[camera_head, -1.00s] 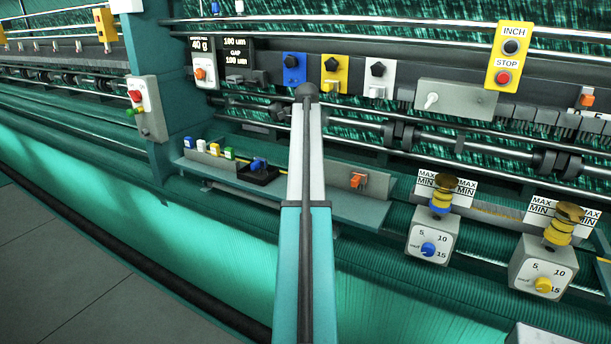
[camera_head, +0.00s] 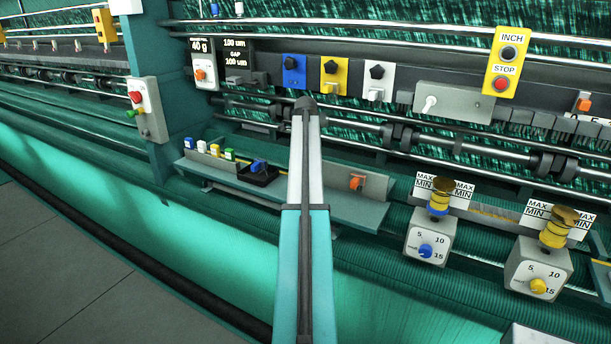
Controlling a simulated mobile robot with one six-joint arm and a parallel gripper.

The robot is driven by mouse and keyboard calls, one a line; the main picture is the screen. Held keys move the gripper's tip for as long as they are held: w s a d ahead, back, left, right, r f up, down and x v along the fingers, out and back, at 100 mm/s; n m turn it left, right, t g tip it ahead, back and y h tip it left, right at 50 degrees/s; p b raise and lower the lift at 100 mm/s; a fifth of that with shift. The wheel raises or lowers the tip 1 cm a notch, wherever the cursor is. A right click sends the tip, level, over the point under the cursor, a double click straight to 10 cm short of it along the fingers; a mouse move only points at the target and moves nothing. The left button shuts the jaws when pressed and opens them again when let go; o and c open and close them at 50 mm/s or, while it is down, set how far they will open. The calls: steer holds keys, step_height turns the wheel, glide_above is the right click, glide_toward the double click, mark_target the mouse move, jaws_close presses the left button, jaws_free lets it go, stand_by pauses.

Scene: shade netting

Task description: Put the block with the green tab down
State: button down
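A small block with a green tab (camera_head: 229,155) stands at the right end of a short row on the teal shelf (camera_head: 345,207). Beside it in the row are blocks with a yellow tab (camera_head: 214,150), a white tab (camera_head: 201,146) and a blue tab (camera_head: 188,143). My arm, teal and white, rises through the middle of the view and covers part of the shelf. My gripper does not show, so I cannot see whether it holds anything.
A black tray (camera_head: 257,175) with a blue item lies right of the row. An orange clip (camera_head: 356,183) is on the shelf's right part. Two dial boxes (camera_head: 431,236) (camera_head: 540,269) stand at the right. Rails and a control panel run behind.

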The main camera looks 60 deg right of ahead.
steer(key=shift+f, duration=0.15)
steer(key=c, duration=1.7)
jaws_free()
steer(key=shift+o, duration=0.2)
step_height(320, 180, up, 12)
steer(key=b, duration=0.3)
steer(key=shift+b, duration=0.4)
